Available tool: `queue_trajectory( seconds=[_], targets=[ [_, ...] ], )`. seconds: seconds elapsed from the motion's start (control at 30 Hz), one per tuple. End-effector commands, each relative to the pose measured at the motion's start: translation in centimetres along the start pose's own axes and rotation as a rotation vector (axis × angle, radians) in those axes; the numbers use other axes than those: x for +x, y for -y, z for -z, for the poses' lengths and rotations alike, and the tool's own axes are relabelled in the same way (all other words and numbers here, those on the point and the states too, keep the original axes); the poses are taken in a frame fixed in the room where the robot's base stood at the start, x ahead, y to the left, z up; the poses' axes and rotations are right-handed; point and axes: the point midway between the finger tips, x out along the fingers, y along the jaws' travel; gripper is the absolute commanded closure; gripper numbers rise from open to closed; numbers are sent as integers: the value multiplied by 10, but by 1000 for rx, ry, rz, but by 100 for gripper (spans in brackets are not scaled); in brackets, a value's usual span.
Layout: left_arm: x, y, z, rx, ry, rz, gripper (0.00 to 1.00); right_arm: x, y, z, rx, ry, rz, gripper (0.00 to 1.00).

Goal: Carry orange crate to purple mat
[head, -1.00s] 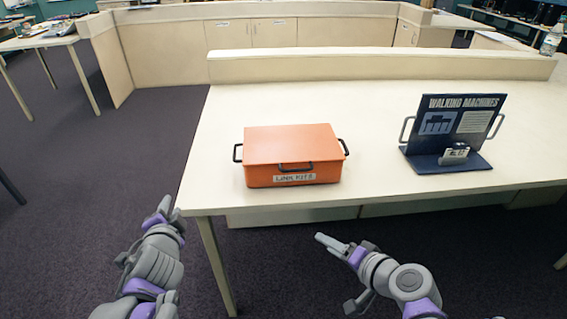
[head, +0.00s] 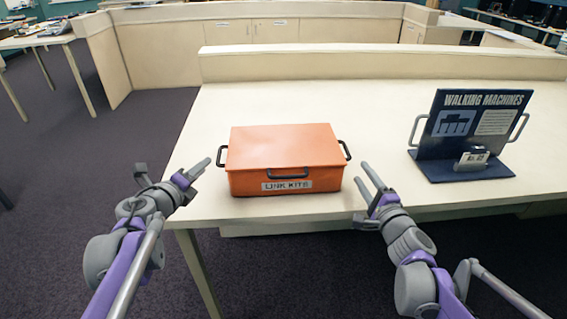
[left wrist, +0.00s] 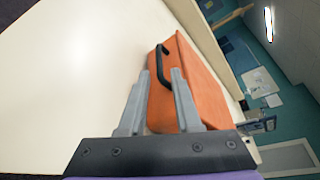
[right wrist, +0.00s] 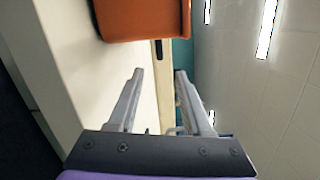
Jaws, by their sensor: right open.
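The orange crate (head: 284,160), with a closed lid, black handles and a "LINK KITS" label, sits on the pale table (head: 215,118). My left gripper (head: 205,172) is beside the crate's left handle (head: 222,156). In the left wrist view its fingers (left wrist: 158,98) are apart and the handle lies just beyond them, not visibly gripped. My right gripper (head: 371,181) is open and empty, to the right of and in front of the crate's right handle (head: 346,150). The crate also shows at the top of the right wrist view (right wrist: 145,18). No purple mat is in view.
A dark blue "Walking Machines" display board (head: 470,135) with side handles stands on the table to the right. A raised pale ledge (head: 390,63) runs along the table's back. Open carpet (head: 95,160) lies to the left.

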Motion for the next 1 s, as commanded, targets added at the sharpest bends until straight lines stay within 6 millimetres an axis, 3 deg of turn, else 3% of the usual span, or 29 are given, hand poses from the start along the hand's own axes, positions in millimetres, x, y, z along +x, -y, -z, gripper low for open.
queue_trajectory(
  seconds=[0.6, 1.0],
  targets=[
    [94, 0, 0, -2, 1, 0, 68, 95, 0, -1, 1, 2, 0, 50],
    [104, 0, 0, -2, 1, 0, 68, 104, 0, -1, -1, 1, -1, 50]
  ],
)
